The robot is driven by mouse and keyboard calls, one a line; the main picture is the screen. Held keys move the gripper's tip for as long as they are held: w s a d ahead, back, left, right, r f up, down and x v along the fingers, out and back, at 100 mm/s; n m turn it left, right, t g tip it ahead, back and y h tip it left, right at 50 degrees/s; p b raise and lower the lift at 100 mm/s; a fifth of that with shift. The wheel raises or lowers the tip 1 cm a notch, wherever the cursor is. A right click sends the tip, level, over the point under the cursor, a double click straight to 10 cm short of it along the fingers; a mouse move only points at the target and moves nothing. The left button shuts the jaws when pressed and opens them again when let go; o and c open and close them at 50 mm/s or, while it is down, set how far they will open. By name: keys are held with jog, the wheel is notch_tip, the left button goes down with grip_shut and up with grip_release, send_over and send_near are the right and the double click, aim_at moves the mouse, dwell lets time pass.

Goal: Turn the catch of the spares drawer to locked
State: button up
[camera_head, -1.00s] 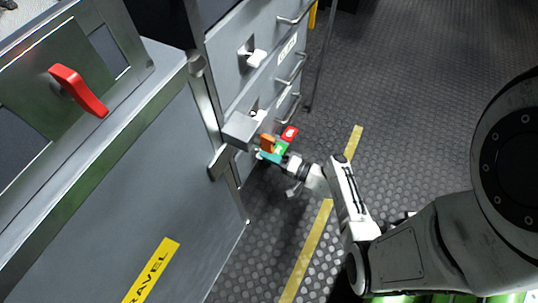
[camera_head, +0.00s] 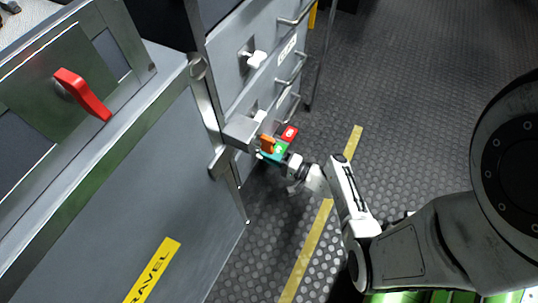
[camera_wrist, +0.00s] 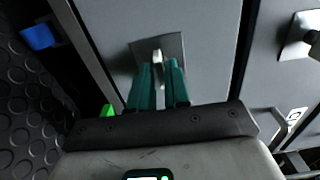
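My gripper (camera_wrist: 159,80) shows in the wrist view with two teal fingers pointing at a pale catch (camera_wrist: 157,56) on a square metal plate (camera_wrist: 174,46) on a grey drawer front. The fingers stand close on either side of the catch, with a narrow gap between them. Whether they touch or grip it I cannot tell. In the head view my gripper (camera_head: 268,155) is low by the drawer stack, partly hidden by a projecting grey box (camera_head: 241,129). A white catch (camera_head: 259,116) shows just above it. I cannot read a spares label.
Another white catch (camera_head: 256,59) is on the drawer above, with bar handles (camera_head: 290,70) beside it. A red lever (camera_head: 82,93) is on the cabinet at left. Small red (camera_head: 290,132) and green blocks are beside my gripper. The dark studded floor (camera_head: 420,100) is open at right.

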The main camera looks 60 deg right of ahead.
jog(key=shift+o, duration=1.4)
jog(key=s+p, duration=0.2)
jog(key=s, duration=0.8)
jog(key=shift+s+d, duration=0.15)
jog(key=shift+s, duration=0.25)
